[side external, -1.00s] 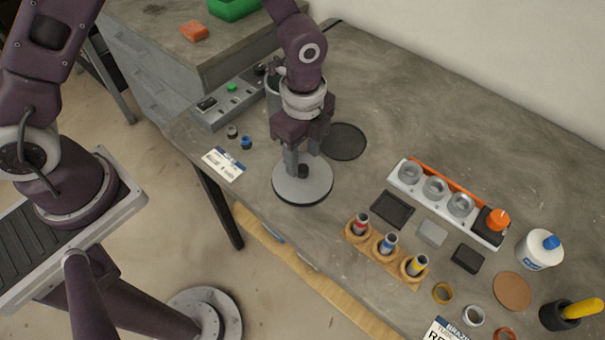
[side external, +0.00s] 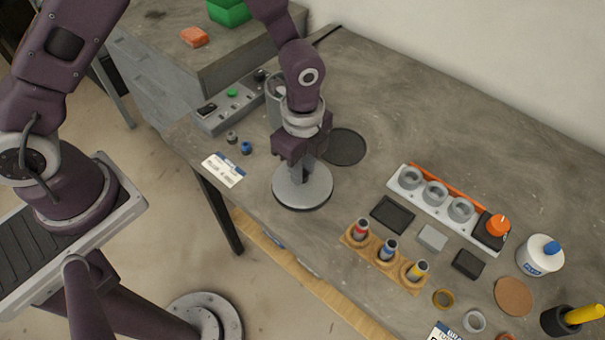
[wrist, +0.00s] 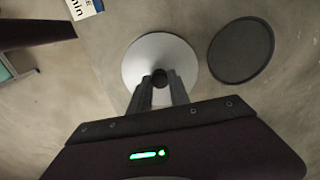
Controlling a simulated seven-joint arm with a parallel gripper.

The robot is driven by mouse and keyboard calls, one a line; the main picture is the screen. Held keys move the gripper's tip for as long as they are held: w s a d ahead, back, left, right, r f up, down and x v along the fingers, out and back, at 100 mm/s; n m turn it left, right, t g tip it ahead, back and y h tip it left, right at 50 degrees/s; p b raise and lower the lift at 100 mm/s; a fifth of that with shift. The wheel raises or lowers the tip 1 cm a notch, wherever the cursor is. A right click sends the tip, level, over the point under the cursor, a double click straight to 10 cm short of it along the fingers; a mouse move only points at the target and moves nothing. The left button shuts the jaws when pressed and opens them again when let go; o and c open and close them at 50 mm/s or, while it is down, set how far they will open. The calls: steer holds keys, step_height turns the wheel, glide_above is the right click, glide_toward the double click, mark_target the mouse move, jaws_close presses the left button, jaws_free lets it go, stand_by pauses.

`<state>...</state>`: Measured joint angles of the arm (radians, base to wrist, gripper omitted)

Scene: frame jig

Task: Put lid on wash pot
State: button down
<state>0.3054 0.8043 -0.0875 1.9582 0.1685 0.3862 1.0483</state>
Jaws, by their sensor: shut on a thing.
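The lid is a light grey disc (side external: 290,194) with a dark knob, low over or on the bench near its front edge; I cannot tell whether it touches the bench. My gripper (side external: 304,171) points down over its centre, shut on the knob. In the wrist view the lid (wrist: 143,56) lies below my gripper (wrist: 160,82), with the knob between the fingertips. A grey cylindrical vessel (side external: 273,103), probably the wash pot, stands behind my wrist and is partly hidden by it.
A round dark mat (side external: 345,147) lies right of the lid, bare. A grey control box (side external: 231,105) stands to the left behind. A wooden holder (side external: 384,262) with several coloured tubes and a white rack (side external: 437,203) stand to the right.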

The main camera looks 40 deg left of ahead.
step_height(320, 180, up, 11)
steer(key=shift+r, duration=0.2)
steer(key=w+a+r+n, duration=0.4)
steer(key=w+a+n, duration=0.2)
steer(key=w+a, duration=0.9)
steer(key=shift+s+a+f, duration=0.1)
steer(key=shift+s+f, duration=0.1)
steer(key=shift+f, duration=0.5)
steer(key=shift+s+a+f, duration=0.1)
steer(key=shift+s+f, duration=0.15)
steer(key=shift+f, duration=0.5)
steer(key=shift+s+a+f, duration=0.1)
steer(key=shift+s+f, duration=0.1)
steer(key=shift+f, duration=0.5)
steer(key=shift+f, duration=0.15)
steer(key=shift+f, duration=0.65)
